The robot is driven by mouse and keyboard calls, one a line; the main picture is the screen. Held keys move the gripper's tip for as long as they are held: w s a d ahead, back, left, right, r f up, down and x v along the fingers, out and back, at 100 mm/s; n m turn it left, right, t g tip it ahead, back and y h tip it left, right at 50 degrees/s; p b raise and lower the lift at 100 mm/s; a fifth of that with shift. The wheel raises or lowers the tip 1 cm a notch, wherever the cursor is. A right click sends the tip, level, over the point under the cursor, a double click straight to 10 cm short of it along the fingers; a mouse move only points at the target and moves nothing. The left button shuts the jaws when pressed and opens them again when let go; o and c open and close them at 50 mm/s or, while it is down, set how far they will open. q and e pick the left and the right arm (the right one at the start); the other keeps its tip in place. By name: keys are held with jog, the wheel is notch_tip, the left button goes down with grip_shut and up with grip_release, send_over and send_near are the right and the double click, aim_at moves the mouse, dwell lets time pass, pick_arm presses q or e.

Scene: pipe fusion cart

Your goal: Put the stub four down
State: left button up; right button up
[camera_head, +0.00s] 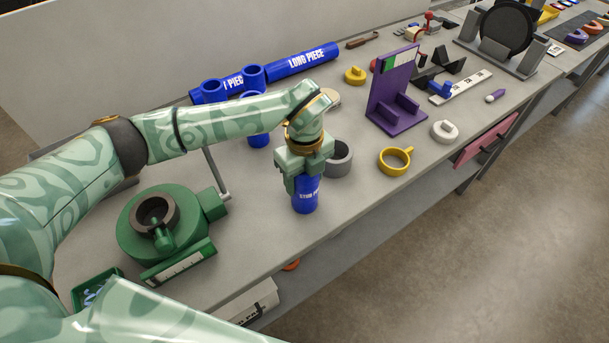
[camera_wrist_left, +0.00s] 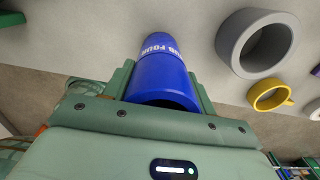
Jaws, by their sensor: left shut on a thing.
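The stub four, a blue pipe piece with white lettering (camera_head: 306,198), is upright near the front edge of the grey bench (camera_head: 235,270). My left gripper (camera_head: 305,178) is shut on its upper part from above. In the left wrist view the stub (camera_wrist_left: 163,70) sits between the two fingers, and part of the lettering reads "FOUR". Whether its lower end touches the bench is hard to tell. My right gripper is not in view.
A grey ring (camera_head: 341,160) stands close behind the stub, with a yellow handled ring (camera_head: 394,161) to the right. A green machine (camera_head: 160,228) is at left. Blue pipes (camera_head: 300,62) lie behind. The bench front edge is close.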

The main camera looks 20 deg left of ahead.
pick_arm(q)
jog(key=shift+f, duration=0.1)
jog(key=o, duration=1.4)
notch_tip(320, 180, up, 12)
jog(key=shift+r+p, duration=0.2)
jog(key=shift+p, duration=0.25)
